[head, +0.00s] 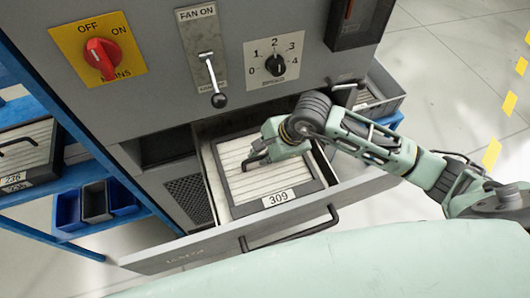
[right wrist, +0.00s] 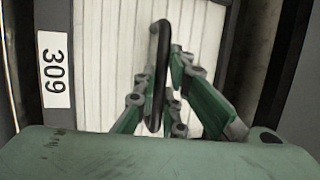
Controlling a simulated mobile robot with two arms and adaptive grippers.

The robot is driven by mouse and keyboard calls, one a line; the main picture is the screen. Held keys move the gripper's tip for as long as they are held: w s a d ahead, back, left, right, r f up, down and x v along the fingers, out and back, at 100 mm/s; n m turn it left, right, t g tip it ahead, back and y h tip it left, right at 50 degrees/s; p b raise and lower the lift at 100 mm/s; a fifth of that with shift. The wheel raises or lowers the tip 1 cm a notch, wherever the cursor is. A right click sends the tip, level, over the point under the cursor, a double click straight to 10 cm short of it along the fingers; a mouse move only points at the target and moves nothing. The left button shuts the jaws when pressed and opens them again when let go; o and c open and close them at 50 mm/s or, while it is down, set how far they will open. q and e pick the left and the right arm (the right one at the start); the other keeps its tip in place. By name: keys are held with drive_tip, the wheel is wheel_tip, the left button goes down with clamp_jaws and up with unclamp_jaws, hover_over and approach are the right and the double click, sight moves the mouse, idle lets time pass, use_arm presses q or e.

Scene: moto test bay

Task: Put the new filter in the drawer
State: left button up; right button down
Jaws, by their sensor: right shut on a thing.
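The new filter (head: 240,188) is a white pleated panel in a dark frame with a label reading 309. It lies inside the open grey drawer (head: 190,254) of the cabinet. My right gripper (head: 258,158) is over the filter, its fingers shut on the filter's black handle. In the right wrist view the handle (right wrist: 158,75) runs between the fingers, and the label (right wrist: 54,70) shows at left. The filter looks flat within the drawer walls; I cannot tell whether it touches the bottom. My left gripper is not in view.
The cabinet front has a red mains switch (head: 101,56), a fan lever (head: 212,80) and a speed knob (head: 275,65) above the drawer. A blue rack (head: 75,183) at left holds another filter (head: 27,152) and small bins. A grey box (head: 383,92) stands at right.

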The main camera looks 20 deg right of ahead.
drive_tip(key=shift+f, duration=0.1)
drive_tip(key=c, duration=1.8)
unclamp_jaws()
drive_tip(key=shift+c, duration=0.2)
drive_tip(key=b+v, duration=0.2)
drive_tip(key=v, duration=1)
